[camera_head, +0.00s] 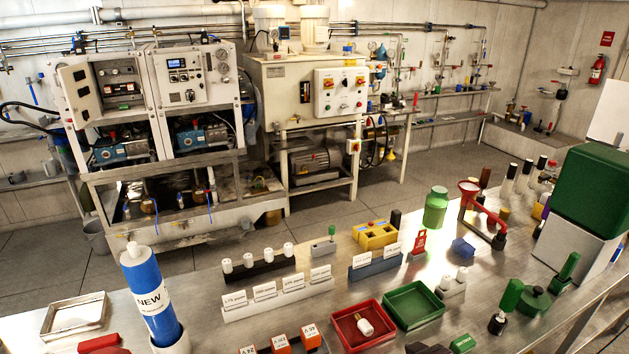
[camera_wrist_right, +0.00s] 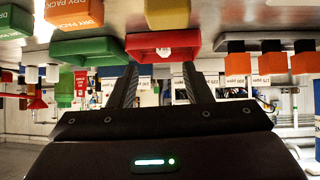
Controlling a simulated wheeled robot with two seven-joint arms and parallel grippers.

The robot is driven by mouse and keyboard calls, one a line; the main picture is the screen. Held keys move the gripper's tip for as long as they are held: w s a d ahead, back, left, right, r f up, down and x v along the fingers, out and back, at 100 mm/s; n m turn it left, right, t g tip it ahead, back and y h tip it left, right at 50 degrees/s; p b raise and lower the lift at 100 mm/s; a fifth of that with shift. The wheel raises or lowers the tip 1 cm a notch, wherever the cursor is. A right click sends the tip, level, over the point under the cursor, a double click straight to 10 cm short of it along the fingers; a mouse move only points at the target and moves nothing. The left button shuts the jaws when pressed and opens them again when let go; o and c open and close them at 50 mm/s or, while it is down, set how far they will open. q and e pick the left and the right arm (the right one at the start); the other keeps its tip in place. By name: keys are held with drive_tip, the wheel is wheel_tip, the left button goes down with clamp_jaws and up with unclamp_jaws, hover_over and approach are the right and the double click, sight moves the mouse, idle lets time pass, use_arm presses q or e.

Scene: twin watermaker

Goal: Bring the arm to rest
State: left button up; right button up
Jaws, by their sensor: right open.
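My right gripper (camera_wrist_right: 162,80) shows in the right wrist view, its two dark fingers spread apart with nothing between them. That view is upside down, with the bench along the top. Beyond the fingertips is a red tray (camera_wrist_right: 190,45) with a small white piece in it. In the head view the red tray (camera_head: 345,329) holds a white and brass-coloured piece (camera_head: 365,326). A dark shape at the bottom edge of the head view may be part of my right arm; I cannot tell. My left gripper is in neither view.
The steel bench (camera_head: 215,270) is crowded. A green tray (camera_head: 413,306), a blue cartridge marked NEW (camera_head: 150,295), labelled holders (camera_head: 278,293), a red funnel stand (camera_head: 484,212) and a green box (camera_head: 590,190) stand on it. A metal tray (camera_head: 75,316) lies at left. Machines stand behind.

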drive_tip(key=s+m+g+h, duration=0.2)
drive_tip(key=s+g, duration=0.4)
drive_tip(key=s, duration=1)
wheel_tip(320, 180, down, 28)
drive_tip(key=g, duration=0.1)
drive_tip(key=s+d+f+g, duration=0.1)
drive_tip(key=s+d+f, duration=0.2)
drive_tip(key=s+f, duration=1.7)
drive_tip(key=shift+s+f+n+g+h, duration=0.3)
drive_tip(key=shift+s+f+n+g, duration=0.1)
drive_tip(key=shift+s, duration=0.4)
drive_tip(key=shift+d, duration=0.1)
drive_tip(key=shift+c, duration=0.8)
drive_tip(key=shift+w, duration=0.1)
drive_tip(key=shift+c, duration=0.2)
